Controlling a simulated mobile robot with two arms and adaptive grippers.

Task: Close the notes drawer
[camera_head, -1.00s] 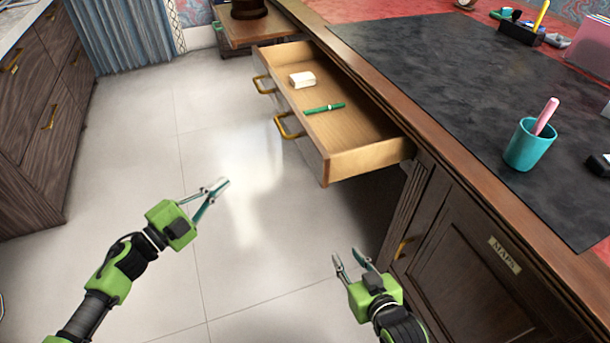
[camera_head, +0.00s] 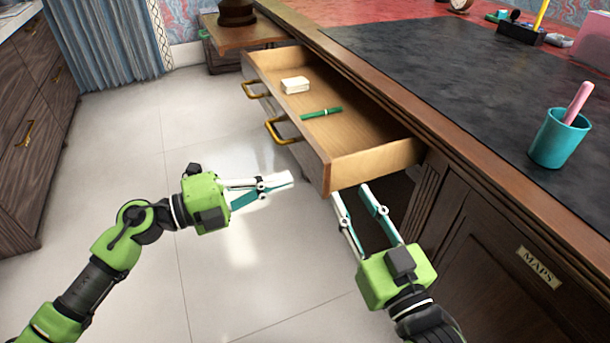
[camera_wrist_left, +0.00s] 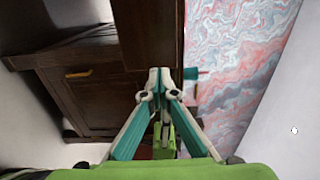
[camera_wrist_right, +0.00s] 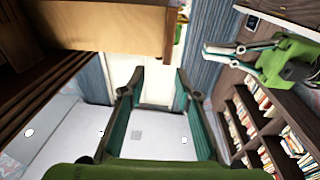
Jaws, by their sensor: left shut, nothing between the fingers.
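The wooden drawer (camera_head: 365,135) stands pulled out from the desk, open at the top. Its front has two brass handles (camera_head: 281,130). A white block (camera_head: 295,85) and a green pen (camera_head: 322,113) lie inside it. My left gripper (camera_head: 288,180) is shut and empty, in front of the drawer front and apart from the handles; it also shows in the left wrist view (camera_wrist_left: 160,75). My right gripper (camera_head: 352,192) is open and empty, just below the drawer's near end; its spread fingers show in the right wrist view (camera_wrist_right: 155,78). Any contact with the drawer is unclear.
The desk top (camera_head: 430,70) holds a teal cup (camera_head: 556,140) with a pink marker. A closed cabinet marked MAPS (camera_head: 538,267) is below, right of my right gripper. Another dark cabinet (camera_head: 30,140) stands at the left. The floor (camera_head: 140,210) between is clear.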

